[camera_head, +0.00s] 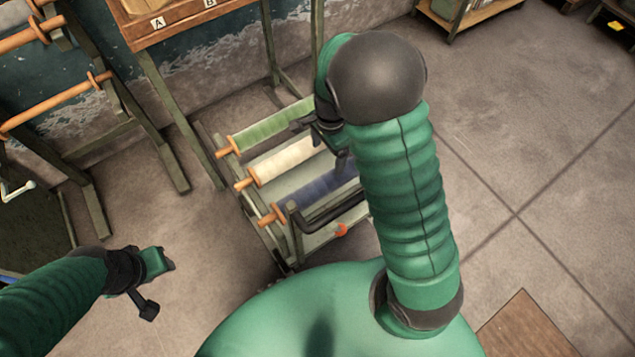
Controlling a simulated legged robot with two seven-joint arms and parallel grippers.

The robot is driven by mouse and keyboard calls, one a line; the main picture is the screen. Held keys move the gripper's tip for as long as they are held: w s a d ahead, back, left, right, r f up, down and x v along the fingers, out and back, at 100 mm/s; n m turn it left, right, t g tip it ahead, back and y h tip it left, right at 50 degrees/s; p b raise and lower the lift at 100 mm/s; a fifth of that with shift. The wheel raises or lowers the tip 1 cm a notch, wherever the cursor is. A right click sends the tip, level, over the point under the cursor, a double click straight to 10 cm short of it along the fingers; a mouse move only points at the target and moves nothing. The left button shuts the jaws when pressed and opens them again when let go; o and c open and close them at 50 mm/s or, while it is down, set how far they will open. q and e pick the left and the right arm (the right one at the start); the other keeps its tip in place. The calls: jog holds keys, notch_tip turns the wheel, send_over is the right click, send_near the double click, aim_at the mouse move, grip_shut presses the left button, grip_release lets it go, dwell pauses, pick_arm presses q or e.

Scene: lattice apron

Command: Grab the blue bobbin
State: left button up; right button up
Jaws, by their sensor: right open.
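The blue bobbin (318,187) lies in a low rack (274,244), nearest to me of three bobbins, with an orange handle at its left end. My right arm hides its right end. My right gripper (322,142) is open above the rack, over the right part of the white and blue bobbins. I cannot tell whether it touches either one. My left gripper (156,283) is at the lower left, away from the rack, and its jaw opening is not clear.
A white bobbin (284,161) and a green bobbin (270,127) lie behind the blue one. A dark bar (325,215) runs along the rack's near side. A wooden table marked A and B (180,22) stands behind. Floor at right is mostly clear.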

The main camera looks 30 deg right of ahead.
aim_at(327, 176)
notch_tip(327, 176, down, 11)
jog(key=b, duration=0.4)
jog(key=shift+s+f, duration=0.1)
jog(key=shift+f, duration=0.05)
jog(key=f+b, duration=0.2)
jog(key=f, duration=0.1)
jog(key=f+b, duration=0.1)
jog(key=f, duration=0.1)
jog(key=shift+s, duration=0.4)
jog(key=shift+r, duration=0.1)
jog(key=shift+c, duration=0.6)
grip_shut()
